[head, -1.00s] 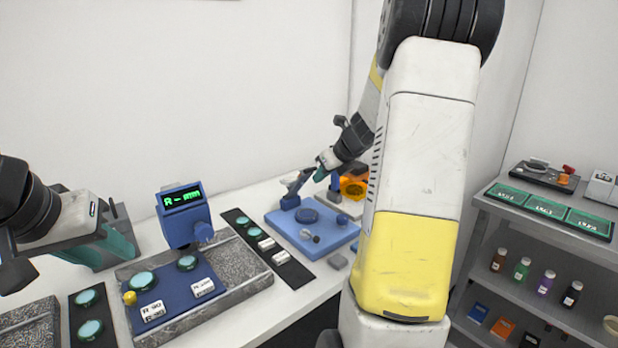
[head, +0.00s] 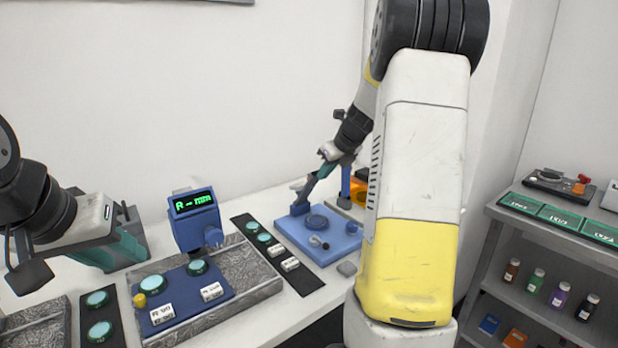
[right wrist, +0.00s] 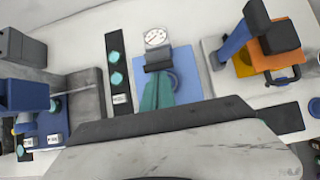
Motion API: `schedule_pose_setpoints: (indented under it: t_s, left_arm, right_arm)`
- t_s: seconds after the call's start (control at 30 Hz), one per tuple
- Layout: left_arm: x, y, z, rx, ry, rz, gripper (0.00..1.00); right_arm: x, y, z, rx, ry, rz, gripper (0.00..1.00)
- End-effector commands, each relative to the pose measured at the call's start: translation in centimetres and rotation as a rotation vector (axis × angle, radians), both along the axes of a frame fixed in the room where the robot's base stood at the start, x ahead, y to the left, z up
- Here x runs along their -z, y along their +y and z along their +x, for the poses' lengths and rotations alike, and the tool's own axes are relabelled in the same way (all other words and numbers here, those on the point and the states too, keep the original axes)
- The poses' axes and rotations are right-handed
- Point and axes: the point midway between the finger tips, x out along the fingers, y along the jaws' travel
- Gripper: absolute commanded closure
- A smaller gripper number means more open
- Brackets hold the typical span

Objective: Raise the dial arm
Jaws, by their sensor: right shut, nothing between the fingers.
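The dial gauge (right wrist: 157,38) has a white round face and shows at the far edge of the blue base plate (right wrist: 185,65) in the right wrist view. A dark bar, part of the dial arm (right wrist: 158,62), lies just in front of it. In the head view the blue dial arm (head: 302,196) stands tilted at the back left of the blue base plate (head: 338,246). My right gripper (right wrist: 158,82) is shut and empty, its teal fingertips by the dark bar; contact is unclear. It also shows in the head view (head: 322,172). My left gripper (head: 128,242) is far left.
A blue display unit (head: 194,215) stands on a granite slab left of the base plate. A black strip with teal discs (head: 270,250) lies between. An orange-topped station (right wrist: 265,57) is close on the right. A shelf (head: 540,240) stands far right.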

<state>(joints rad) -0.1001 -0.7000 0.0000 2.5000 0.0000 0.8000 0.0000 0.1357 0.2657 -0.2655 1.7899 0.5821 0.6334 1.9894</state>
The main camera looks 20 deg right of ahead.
Motion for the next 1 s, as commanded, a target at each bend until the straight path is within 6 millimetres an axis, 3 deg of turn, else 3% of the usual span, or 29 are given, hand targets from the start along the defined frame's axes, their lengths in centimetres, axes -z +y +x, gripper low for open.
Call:
schedule_pose_setpoints:
  t_s: [0.6, 1.0]
  left_arm:
    - [0.0, 0.0, 0.0, 0.000, 0.000, 0.000, 0.64]
    - [0.0, 0.0, 0.0, 0.000, 0.000, 0.000, 0.64]
  right_arm:
    - [-3.9, 2.5, 7.0, -0.001, 0.018, -0.007, 1.00]
    - [-4.3, 3.2, 9.0, -0.001, 0.017, -0.005, 1.00]
